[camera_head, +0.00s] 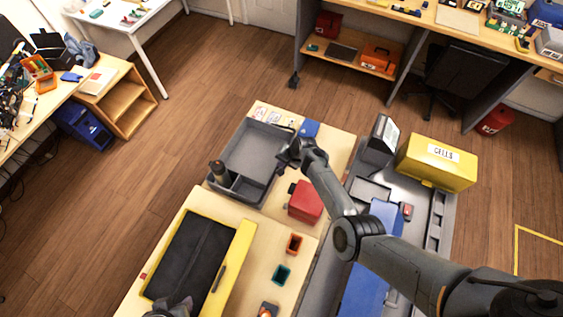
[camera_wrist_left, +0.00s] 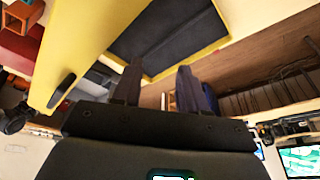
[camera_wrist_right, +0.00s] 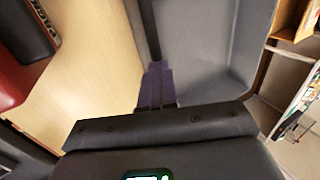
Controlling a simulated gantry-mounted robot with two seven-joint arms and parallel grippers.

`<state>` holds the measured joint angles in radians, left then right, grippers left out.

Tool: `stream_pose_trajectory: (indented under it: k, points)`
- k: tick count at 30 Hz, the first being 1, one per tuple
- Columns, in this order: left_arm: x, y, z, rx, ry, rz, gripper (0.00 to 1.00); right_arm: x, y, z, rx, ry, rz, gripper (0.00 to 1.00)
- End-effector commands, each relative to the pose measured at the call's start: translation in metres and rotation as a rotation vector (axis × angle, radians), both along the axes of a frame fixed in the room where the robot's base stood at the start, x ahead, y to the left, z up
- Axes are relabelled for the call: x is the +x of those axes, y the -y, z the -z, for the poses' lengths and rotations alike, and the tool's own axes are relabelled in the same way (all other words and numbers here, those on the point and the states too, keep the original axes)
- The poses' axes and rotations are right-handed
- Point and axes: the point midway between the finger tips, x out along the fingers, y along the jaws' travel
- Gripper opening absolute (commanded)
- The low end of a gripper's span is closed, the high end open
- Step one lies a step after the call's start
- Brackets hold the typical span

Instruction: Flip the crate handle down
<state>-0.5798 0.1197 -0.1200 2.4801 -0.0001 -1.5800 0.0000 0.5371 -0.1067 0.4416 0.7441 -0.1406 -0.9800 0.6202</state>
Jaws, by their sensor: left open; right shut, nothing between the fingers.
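A grey crate (camera_head: 227,152) with an open top sits on the wooden table in the head view. My right gripper (camera_head: 285,158) is shut and empty at its right rim. My left gripper (camera_wrist_left: 157,90) is open and empty near the yellow crate (camera_wrist_left: 85,45) in the left wrist view.
A red box (camera_head: 305,202), an orange bin (camera_head: 294,244) and a teal bin (camera_head: 282,274) are on the table. A yellow labelled case (camera_head: 437,162) stands on the grey cart at right.

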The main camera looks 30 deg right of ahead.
Motion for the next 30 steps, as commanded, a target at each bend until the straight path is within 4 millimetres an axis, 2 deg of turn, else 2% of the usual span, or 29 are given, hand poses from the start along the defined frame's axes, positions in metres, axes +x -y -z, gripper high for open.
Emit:
stream_pose_trajectory:
  k: [1, 3, 11, 14, 20, 21, 25, 30]
  points:
    - [0.000, 0.000, 0.002, 0.000, 0.000, 0.000, 0.43, -0.004, 0.003, 0.007, -0.003, -0.008, 0.007, 0.00]
    - [0.000, 0.000, 0.002, 0.000, 0.000, 0.000, 0.43, -0.005, 0.003, 0.008, -0.003, -0.009, 0.008, 0.00]
    - [0.000, 0.000, -0.003, 0.000, 0.000, 0.000, 0.43, -0.005, 0.003, 0.003, -0.004, -0.011, 0.010, 0.00]
    - [0.000, 0.000, -0.011, 0.000, -0.001, 0.000, 0.43, -0.003, 0.001, -0.007, -0.002, -0.010, 0.008, 0.00]
    - [0.000, 0.000, -0.039, 0.000, -0.001, 0.000, 0.43, 0.006, -0.006, -0.044, 0.000, -0.004, 0.002, 0.00]
    - [0.000, 0.000, -0.037, 0.000, 0.000, 0.000, 0.43, 0.001, -0.002, -0.041, -0.001, -0.005, 0.005, 0.00]
    - [0.001, 0.000, -0.046, 0.001, 0.005, 0.000, 0.43, -0.012, 0.009, -0.054, -0.002, -0.003, 0.005, 0.00]
    - [-0.001, 0.000, -0.046, 0.001, -0.002, 0.001, 0.43, -0.027, 0.022, -0.070, -0.001, 0.000, 0.004, 0.00]
